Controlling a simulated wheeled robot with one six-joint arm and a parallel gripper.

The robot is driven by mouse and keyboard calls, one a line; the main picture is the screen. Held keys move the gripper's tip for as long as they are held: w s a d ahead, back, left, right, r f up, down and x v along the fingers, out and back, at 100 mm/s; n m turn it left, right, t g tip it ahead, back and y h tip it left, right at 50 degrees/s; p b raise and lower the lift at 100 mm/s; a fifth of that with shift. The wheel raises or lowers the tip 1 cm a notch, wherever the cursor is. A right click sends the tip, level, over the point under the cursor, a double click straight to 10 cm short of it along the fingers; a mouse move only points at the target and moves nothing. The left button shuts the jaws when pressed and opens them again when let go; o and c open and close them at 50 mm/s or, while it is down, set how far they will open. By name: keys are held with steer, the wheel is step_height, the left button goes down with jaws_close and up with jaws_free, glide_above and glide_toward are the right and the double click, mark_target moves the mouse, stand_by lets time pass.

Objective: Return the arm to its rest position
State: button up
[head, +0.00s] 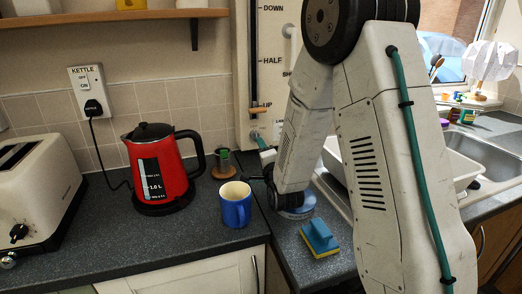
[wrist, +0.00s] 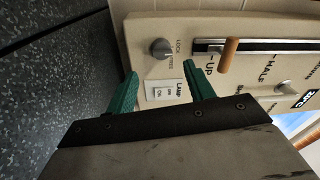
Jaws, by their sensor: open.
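My arm (head: 385,150) comes in from the right in the head view and bends down toward the counter. My gripper (wrist: 160,68) is open and empty in the wrist view, its two green fingers apart. It faces a cream panel (wrist: 207,82), with a lamp switch (wrist: 164,92) and a lock knob (wrist: 160,48) seen between and beyond the fingers. I cannot tell whether a fingertip touches the panel. In the head view the gripper (head: 262,143) is low in front of the panel (head: 272,20), partly hidden by my arm.
A slider's wooden handle (head: 258,109) sits at UP. A blue mug (head: 235,211) stands left of my wrist, with a red kettle (head: 157,170) and toaster (head: 38,195) farther left. A blue-yellow sponge (head: 320,238) lies near my arm. The sink (head: 485,160) is right.

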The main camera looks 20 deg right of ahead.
stand_by(0.4)
steer(key=s+a+r+n+g+y, duration=0.1)
steer(key=s+n+g, duration=0.4)
steer(key=s, duration=0.8)
steer(key=s+a+r+n+g+y, duration=0.1)
steer(key=s+a+r+n+g, duration=0.2)
steer(key=s, duration=1)
steer(key=s+a+r+n+g+y, duration=0.1)
steer(key=s+a+r+n+g, duration=0.1)
steer(key=s+r+n+g, duration=0.3)
steer(key=s+n+g, duration=0.4)
steer(key=s, duration=0.5)
steer(key=shift+a+r, duration=0.2)
steer(key=shift+a, duration=0.05)
steer(key=shift+s, duration=0.1)
